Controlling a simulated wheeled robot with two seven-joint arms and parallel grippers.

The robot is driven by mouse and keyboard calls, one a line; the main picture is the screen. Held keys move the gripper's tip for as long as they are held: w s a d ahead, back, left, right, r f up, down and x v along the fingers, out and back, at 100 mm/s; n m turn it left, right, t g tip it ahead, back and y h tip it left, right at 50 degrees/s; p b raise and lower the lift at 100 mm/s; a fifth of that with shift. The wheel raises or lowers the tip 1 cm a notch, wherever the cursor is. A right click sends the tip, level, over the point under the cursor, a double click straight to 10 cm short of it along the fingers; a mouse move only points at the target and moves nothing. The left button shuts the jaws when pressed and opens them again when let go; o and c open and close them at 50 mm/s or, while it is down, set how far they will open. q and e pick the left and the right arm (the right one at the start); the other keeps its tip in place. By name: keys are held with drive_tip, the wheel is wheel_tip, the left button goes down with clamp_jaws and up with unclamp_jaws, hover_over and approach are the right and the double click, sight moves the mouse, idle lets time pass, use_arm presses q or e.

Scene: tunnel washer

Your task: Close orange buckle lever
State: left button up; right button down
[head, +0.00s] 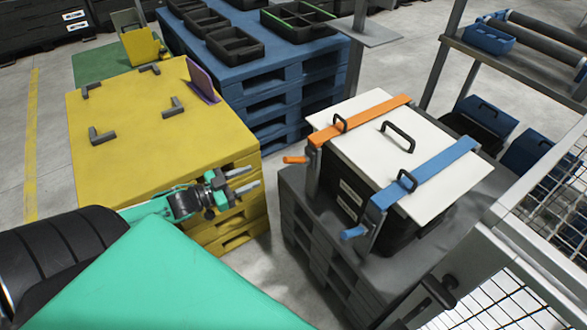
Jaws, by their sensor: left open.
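The orange buckle lever (296,159) sticks out to the left from the near left side of a black crate (352,190). It hangs below the end of an orange strap (375,112) that runs across the crate's white lid (420,145). A blue strap (430,168) lies across the same lid, with a blue lever (353,232) at its near end. My left gripper (248,180) is open and empty, left of the orange lever and apart from it, in front of the yellow pallet stack. My right gripper is not in view.
The crate stands on a grey pallet stack (305,235). A yellow pallet stack (150,110) with dark corner brackets is at left. A blue pallet stack (270,85) with black trays stands behind. A wire-mesh frame (520,215) is at right. A floor gap separates the yellow and grey stacks.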

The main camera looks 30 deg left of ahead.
sight(294, 160)
use_arm(q)
drive_tip(key=shift+m+h, duration=0.3)
drive_tip(key=x, duration=0.4)
drive_tip(key=r+b+x, duration=0.1)
drive_tip(key=x, duration=0.3)
drive_tip(key=d+b+x, duration=0.1)
drive_tip(key=x, duration=0.4)
drive_tip(key=shift+s+r, duration=0.15)
drive_tip(key=shift+r, duration=0.1)
drive_tip(key=shift+w+d, duration=0.3)
drive_tip(key=shift+w, duration=0.2)
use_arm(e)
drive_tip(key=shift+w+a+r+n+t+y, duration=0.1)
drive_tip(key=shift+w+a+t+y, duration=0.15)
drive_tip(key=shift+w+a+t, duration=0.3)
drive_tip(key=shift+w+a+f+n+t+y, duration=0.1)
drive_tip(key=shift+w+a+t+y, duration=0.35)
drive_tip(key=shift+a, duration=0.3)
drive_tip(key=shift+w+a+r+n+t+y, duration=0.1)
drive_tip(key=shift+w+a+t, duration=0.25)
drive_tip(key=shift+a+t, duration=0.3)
use_arm(q)
clamp_jaws()
